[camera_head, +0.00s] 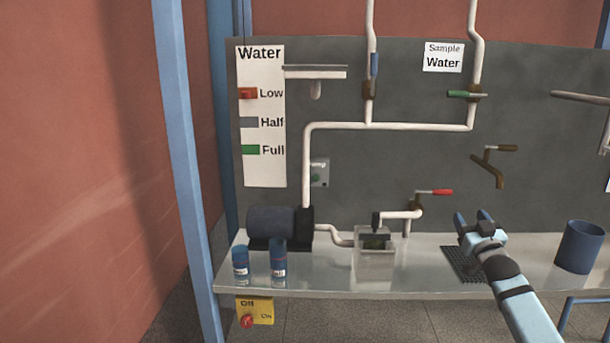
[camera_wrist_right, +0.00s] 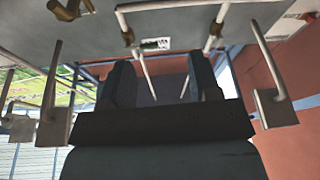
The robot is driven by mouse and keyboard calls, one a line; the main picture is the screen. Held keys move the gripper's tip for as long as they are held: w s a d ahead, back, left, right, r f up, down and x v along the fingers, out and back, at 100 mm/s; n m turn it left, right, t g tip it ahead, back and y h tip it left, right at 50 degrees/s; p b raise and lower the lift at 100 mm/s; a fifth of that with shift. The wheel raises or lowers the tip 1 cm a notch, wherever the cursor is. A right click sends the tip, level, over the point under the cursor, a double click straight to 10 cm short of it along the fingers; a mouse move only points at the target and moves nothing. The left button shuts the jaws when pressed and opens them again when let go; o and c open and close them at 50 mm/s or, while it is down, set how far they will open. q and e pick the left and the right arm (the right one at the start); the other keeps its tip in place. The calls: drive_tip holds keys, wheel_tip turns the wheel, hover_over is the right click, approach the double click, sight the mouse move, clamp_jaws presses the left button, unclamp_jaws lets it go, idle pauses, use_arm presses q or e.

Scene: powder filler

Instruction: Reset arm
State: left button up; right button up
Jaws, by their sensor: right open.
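My right gripper (camera_head: 474,222) reaches in from the lower right in the head view. It is open and empty, held above the bench near a dark drain grate (camera_head: 466,264). Its two fingers stand apart in the right wrist view (camera_wrist_right: 155,85), with nothing between them. A brass tap (camera_head: 488,170) with a brown handle is on the grey panel, above and behind the right gripper, apart from it. My left gripper is in neither view.
A blue bucket (camera_head: 580,247) stands on the bench (camera_head: 330,277) right of my right arm. A clear container (camera_head: 375,260), a dark pump (camera_head: 275,224) and two small blue bottles (camera_head: 278,258) are to the left. A red-handled valve (camera_head: 434,192) sits left of the gripper.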

wheel_tip(320, 180, down, 6)
drive_tip(key=d+g+h, duration=0.2)
drive_tip(key=g, duration=0.2)
drive_tip(key=s+a+f+n+g+y, duration=0.1)
drive_tip(key=s+a+f+g, duration=0.1)
drive_tip(key=s+a+f, duration=0.7)
drive_tip(key=s+a+f+n+g+y, duration=0.1)
drive_tip(key=s+a+f, duration=0.3)
drive_tip(key=s+f, duration=0.6)
drive_tip(key=s+a+f+g+y, duration=0.1)
drive_tip(key=s+a+f, duration=0.25)
drive_tip(key=s, duration=0.65)
drive_tip(key=s+a+f+m+g+y, duration=0.1)
drive_tip(key=s+a+f+g, duration=0.15)
drive_tip(key=s+a, duration=0.45)
drive_tip(key=s+a+f+y, duration=0.15)
drive_tip(key=s+f, duration=0.25)
drive_tip(key=s, duration=0.8)
use_arm(q)
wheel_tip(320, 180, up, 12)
drive_tip(key=p, duration=1.4)
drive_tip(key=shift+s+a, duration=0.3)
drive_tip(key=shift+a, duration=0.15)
use_arm(e)
wheel_tip(320, 180, up, 12)
drive_tip(key=shift+s+h, duration=0.35)
drive_tip(key=shift+s, duration=0.05)
